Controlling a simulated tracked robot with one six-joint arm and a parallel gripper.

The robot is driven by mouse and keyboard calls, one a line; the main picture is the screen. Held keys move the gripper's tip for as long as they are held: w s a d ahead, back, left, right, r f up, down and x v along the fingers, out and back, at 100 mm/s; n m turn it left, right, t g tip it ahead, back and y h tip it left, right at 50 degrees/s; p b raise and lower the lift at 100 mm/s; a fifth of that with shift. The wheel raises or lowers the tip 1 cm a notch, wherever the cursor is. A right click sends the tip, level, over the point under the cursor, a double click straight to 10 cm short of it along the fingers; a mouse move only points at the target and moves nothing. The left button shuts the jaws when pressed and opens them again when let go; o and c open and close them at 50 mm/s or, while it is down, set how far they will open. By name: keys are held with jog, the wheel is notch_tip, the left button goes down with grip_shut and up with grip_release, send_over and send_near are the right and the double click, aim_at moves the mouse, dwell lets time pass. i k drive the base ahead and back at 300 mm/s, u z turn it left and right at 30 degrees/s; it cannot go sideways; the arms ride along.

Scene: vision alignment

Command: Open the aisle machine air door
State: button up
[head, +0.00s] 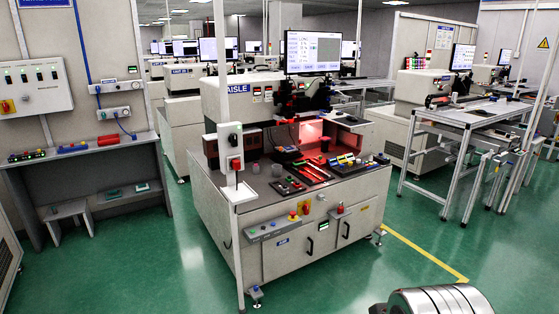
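Two front panels with black handles, one on the left (322,239) and one on the right (358,222), look closed. A white box with a green light and a red part (230,150) is on a post at the machine's front left. A silver rounded part at the bottom right seems to be my arm. My gripper's fingers are not in view.
A control strip (280,228) with buttons juts from the machine's front. A wall bench (80,150) stands at left and an aluminium frame table (460,120) at right. Green floor is free in front, with a yellow line (425,254) at the right.

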aim_at(282, 254)
jog(key=i, duration=0.45)
jog(key=z, duration=1.25)
jog(key=i, duration=1.5)
jog(key=u, duration=1)
